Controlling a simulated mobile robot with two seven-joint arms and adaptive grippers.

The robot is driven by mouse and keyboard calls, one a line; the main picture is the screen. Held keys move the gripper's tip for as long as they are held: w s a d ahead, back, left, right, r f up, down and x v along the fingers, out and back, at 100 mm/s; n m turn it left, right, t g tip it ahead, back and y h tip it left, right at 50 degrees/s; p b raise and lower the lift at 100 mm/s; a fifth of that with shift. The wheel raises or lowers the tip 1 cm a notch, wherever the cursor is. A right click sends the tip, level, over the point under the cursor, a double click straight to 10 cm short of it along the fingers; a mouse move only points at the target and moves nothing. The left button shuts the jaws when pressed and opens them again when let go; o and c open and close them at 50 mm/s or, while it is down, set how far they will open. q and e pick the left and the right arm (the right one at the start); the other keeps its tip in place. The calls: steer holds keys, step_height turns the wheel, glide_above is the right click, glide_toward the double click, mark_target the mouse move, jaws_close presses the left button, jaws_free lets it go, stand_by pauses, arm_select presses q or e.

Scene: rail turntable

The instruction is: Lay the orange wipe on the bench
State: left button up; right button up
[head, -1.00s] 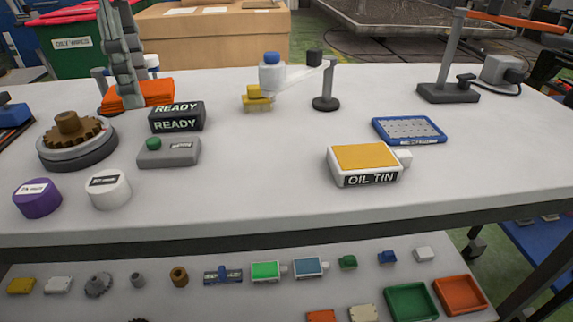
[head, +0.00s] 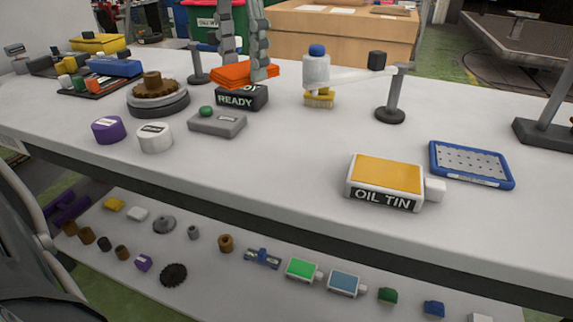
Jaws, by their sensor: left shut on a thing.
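The folded orange wipe (head: 230,75) is between the fingers of my left gripper (head: 245,72), which is shut on it. In the head view the wipe shows just above and behind the black READY block (head: 241,99) and looks lifted off the bench; the exact gap under it is hidden. The fingers cover part of the wipe's top. The light grey bench (head: 290,165) runs across the view. My right gripper is not in view.
A brown gear on a turntable (head: 158,104) stands left of the wipe. A white bottle (head: 316,72) and yellow brush (head: 320,101) stand to its right. The oil tin (head: 386,176) and blue tray (head: 470,181) lie farther right. The bench's middle is clear.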

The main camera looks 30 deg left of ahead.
arm_select(q)
steer(key=a+f+n+b, duration=0.1)
steer(key=a+n, duration=0.3)
steer(key=n, duration=0.6)
glide_above(280, 159)
step_height(280, 159, down, 7)
steer(key=shift+f, duration=0.2)
step_height(280, 159, down, 4)
steer(key=shift+d+r+p, duration=0.1)
steer(key=shift+r+p, duration=0.05)
steer(key=shift+p, duration=0.25)
steer(key=shift+f, duration=0.2)
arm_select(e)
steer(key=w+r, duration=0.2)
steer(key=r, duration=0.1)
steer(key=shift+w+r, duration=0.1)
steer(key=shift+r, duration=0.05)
